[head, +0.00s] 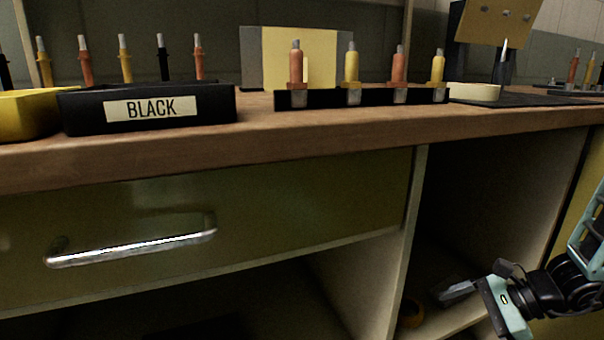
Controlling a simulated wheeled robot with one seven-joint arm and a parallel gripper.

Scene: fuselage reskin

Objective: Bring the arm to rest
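My gripper (457,293) is at the lower right of the head view, below the worktop and in front of the open cabinet bay. Its pale teal body and black wrist joint are in view, with grey fingers pointing left. Only part of the fingers shows clearly, so I cannot tell whether they are open or shut. I see nothing held between them. Part of my arm runs off the right edge of the picture.
The wooden worktop (300,130) carries a tray labelled BLACK (210,108), a yellow tray (25,112) and a black rack (330,99) of orange and yellow tools. Below are a green drawer (290,200) with a metal handle (130,247) and the open bay (480,200).

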